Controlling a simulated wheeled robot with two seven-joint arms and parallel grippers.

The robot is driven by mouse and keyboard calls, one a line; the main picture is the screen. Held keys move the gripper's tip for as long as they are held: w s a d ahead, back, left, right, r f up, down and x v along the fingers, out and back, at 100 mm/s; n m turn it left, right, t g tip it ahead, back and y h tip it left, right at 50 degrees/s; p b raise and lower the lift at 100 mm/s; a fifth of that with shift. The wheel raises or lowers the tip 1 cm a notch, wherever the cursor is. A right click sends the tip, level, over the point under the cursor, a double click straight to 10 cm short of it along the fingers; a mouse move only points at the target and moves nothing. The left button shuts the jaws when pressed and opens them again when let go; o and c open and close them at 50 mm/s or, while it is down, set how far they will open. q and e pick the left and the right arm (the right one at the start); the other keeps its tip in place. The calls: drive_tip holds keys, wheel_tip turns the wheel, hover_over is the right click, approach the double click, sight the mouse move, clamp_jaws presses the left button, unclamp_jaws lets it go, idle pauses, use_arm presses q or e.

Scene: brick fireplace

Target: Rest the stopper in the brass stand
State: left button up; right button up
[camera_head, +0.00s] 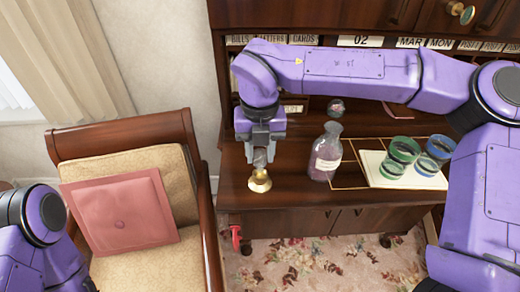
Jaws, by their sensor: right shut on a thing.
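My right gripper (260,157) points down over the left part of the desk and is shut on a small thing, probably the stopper. The fingers hide most of that thing. The brass stand (260,182) is directly below the fingertips, near the desk's front left edge. I cannot tell whether the held thing touches the stand. A clear glass bottle (326,152) with a pale label stands upright to the right, with no stopper seen in its neck. My left arm shows at the lower left, but its gripper is out of view.
Several green and blue glass-like rings or cups (404,150) sit on a pale sheet at the desk's right. A small round object (336,106) is at the back. A red item (236,237) hangs by the desk front.

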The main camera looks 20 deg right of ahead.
sight(260, 161)
drive_tip(key=shift+f+b, duration=1.1)
drive_tip(key=shift+f, duration=0.5)
idle(0.4)
drive_tip(key=o, duration=1)
drive_tip(key=shift+r, duration=0.1)
wheel_tip(260, 161, up, 10)
drive_tip(key=shift+r+b, duration=0.2)
drive_tip(key=shift+b, duration=0.5)
drive_tip(key=shift+s, duration=0.1)
